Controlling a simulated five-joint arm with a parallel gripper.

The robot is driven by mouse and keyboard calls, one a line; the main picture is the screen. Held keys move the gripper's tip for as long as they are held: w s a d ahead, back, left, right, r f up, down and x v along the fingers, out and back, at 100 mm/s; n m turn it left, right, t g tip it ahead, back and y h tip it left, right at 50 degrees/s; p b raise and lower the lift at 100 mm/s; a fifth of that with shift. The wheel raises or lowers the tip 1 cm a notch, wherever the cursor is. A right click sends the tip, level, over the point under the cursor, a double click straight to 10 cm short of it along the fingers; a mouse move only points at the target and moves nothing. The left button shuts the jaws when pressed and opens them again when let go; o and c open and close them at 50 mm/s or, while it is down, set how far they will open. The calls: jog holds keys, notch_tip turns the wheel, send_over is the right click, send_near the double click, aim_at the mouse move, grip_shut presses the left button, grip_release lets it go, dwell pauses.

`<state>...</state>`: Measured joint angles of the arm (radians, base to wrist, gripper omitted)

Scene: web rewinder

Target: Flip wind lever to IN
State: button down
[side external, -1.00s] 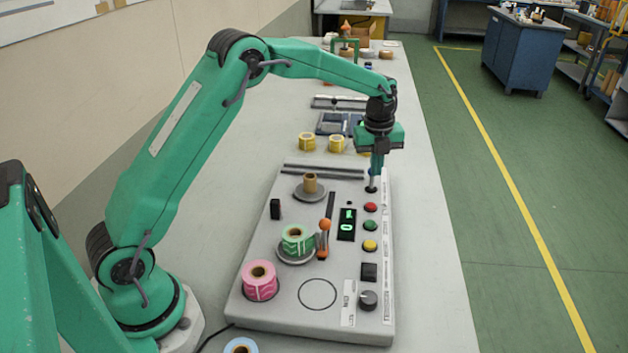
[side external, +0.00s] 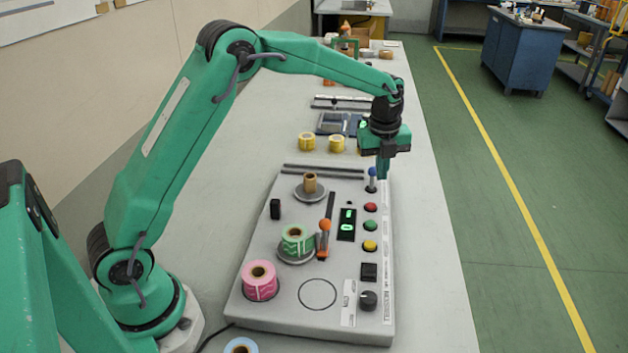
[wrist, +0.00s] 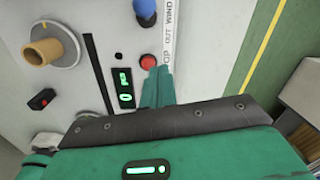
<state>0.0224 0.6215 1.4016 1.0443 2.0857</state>
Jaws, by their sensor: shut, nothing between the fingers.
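The lever with a blue ball knob (side external: 372,173) stands at the far right corner of the grey machine panel (side external: 225,304). It looks near upright in the side view, on a dark round base. In the wrist view the blue knob (wrist: 145,8) is at the top edge, beside a white label strip (wrist: 168,30) showing OUT and WIND. My gripper (side external: 383,173) is shut and empty, just right of the blue knob, with a small gap or light contact that I cannot tell. In the wrist view my gripper's fingers (wrist: 158,85) are together near the red button.
Red (side external: 370,207), green (side external: 370,225) and yellow (side external: 370,245) buttons line up in front of the lever. A green-digit display (side external: 347,225), an orange-knobbed lever (side external: 324,226) and green (side external: 296,238) and pink (side external: 260,280) rolls lie left. Floor is beyond the table's right edge.

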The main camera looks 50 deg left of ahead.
jog(key=w+a+r, duration=0.4)
jog(key=a+r, duration=0.1)
jog(key=r, duration=0.2)
jog(key=shift+r, duration=0.35)
jog(key=shift+s, duration=0.1)
jog(key=s+d+r+n+t, duration=0.1)
jog(key=s+r+n, duration=0.45)
jog(key=s, duration=0.35)
jog(key=s+d+r+n+t, duration=0.1)
jog(key=s+d+r+n, duration=0.1)
jog(key=s+r+n, duration=0.45)
jog(key=s+f+n+t, duration=0.1)
jog(key=s+f+n, duration=0.1)
jog(key=s+n, duration=0.2)
jog(key=s+f+n+t, duration=0.1)
jog(key=s+f+n, duration=0.2)
jog(key=s, duration=0.7)
jog(key=s+f+n, duration=0.2)
jog(key=s+n, duration=0.3)
jog(key=s, duration=0.2)
jog(key=shift+s+d+f+t, duration=0.2)
jog(key=shift+d+f+t, duration=0.05)
jog(key=shift+d+t, duration=0.15)
